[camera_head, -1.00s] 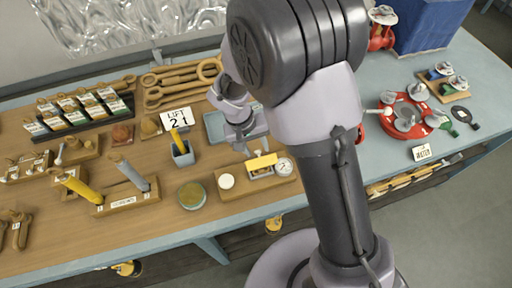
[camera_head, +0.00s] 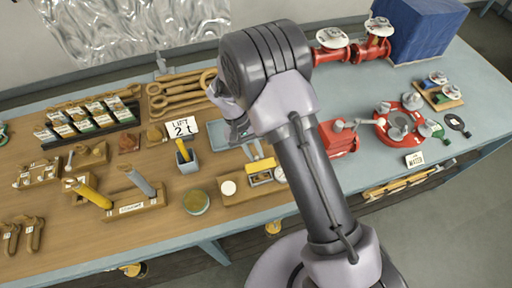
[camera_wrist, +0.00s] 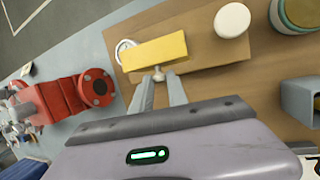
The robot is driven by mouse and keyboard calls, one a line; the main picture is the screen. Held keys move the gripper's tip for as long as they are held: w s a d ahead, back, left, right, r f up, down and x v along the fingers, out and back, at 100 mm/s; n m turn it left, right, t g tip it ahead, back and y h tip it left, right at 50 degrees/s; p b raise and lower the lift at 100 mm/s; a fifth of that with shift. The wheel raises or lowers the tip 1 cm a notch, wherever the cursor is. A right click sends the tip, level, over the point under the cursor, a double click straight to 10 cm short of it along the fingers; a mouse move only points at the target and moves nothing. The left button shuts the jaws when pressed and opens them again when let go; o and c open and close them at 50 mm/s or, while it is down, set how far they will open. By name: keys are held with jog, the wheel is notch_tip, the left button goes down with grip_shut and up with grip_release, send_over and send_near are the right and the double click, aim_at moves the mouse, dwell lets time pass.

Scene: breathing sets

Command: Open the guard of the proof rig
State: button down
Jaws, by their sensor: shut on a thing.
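The proof rig is a wooden base (camera_head: 238,196) with a white round button (camera_head: 228,187), a yellow guard (camera_head: 261,166) over a small grey housing (camera_head: 261,179), and a round gauge (camera_head: 280,175) partly hidden by my arm. My gripper (camera_head: 257,151) reaches down to the guard's far side. In the wrist view, the guard (camera_wrist: 154,51) lies just past my fingertips (camera_wrist: 158,82), which are shut on its small metal knob (camera_wrist: 158,73). The white button (camera_wrist: 232,20) shows to the right and the gauge (camera_wrist: 125,50) to the left. The guard's exact tilt is unclear.
A grey cup with a yellow-handled tool (camera_head: 187,160) and a round green-rimmed dish (camera_head: 195,201) stand left of the rig. A red flanged fitting (camera_head: 340,139) is to its right. A blue-grey tray (camera_head: 218,133) lies behind. Bare bench shows in front.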

jog(key=shift+w+a+f+g, duration=0.1)
jog(key=shift+w+f+g, duration=0.1)
jog(key=shift+w+g, duration=0.4)
jog(key=shift+s, duration=0.2)
jog(key=c, duration=1.3)
grip_release()
jog(key=p+v, duration=0.1)
jog(key=v, duration=1.6)
jog(key=shift+w+a+p, duration=0.2)
jog(key=shift+a+p, duration=0.1)
jog(key=shift+a, duration=0.05)
